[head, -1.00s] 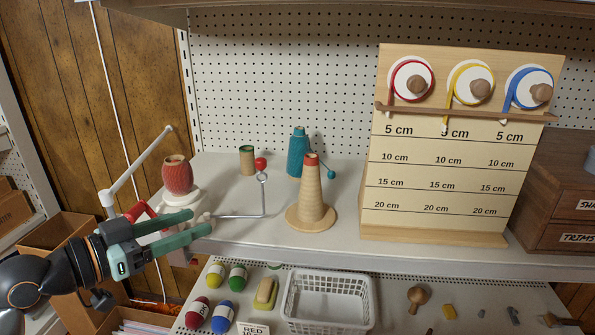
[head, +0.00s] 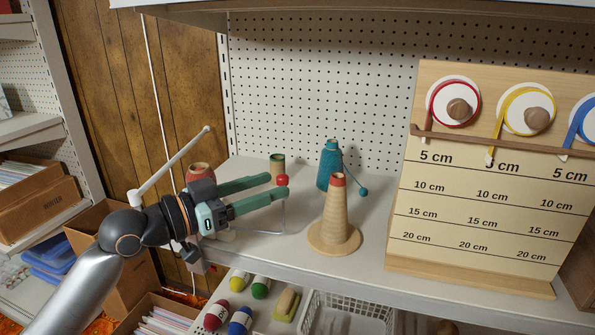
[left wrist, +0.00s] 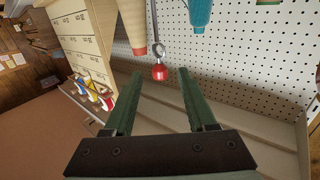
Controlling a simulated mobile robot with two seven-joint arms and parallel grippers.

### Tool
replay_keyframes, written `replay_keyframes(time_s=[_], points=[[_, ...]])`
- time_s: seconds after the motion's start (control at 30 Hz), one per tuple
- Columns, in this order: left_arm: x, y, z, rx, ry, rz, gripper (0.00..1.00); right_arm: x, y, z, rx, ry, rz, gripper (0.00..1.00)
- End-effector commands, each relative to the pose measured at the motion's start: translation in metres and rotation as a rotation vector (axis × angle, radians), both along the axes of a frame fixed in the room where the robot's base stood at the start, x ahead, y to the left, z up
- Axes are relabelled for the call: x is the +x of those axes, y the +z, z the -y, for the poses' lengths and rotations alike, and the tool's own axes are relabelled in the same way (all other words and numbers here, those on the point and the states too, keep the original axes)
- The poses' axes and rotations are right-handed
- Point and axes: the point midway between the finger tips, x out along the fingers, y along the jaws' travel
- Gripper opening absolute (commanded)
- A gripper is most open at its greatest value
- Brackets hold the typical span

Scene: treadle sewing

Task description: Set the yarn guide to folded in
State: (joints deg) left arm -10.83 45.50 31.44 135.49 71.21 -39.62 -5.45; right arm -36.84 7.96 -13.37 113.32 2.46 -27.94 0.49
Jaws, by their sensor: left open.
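The yarn guide is a thin grey wire arm (head: 284,213) with a red ball (head: 283,180) at its upper end. It stands out to the right from the winder base, whose red yarn spool (head: 202,173) is partly hidden by my left gripper. My left gripper (head: 278,186) is open, its green fingertips close to the red ball. In the left wrist view the red ball (left wrist: 160,72) lies between the two fingertips in the picture, with a gap on each side. I cannot tell whether it is between them in depth. My right gripper is not in view.
A wooden cone (head: 336,220) stands right of the guide. A teal bottle-shaped thing (head: 328,165) and a green-topped spool (head: 277,168) stand behind. A ribbon board (head: 480,245) fills the right. A pale crank (head: 168,168) rises at left. Yarn balls and a white basket (head: 345,318) sit below.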

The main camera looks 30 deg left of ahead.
Motion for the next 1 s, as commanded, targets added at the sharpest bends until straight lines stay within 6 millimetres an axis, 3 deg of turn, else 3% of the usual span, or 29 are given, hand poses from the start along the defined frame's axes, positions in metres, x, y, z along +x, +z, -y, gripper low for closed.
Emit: replay_keyframes(time_s=[0.5,0.93,1.0], points=[[0.056,0.001,0.024,-0.004,0.001,0.002,0.57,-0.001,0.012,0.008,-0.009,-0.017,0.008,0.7],[0.062,0.0,0.027,-0.001,0.0,0.0,0.57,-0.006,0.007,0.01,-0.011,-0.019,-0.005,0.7],[0.062,0.0,0.027,-0.001,0.0,0.0,0.51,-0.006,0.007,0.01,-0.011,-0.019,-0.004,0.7]])
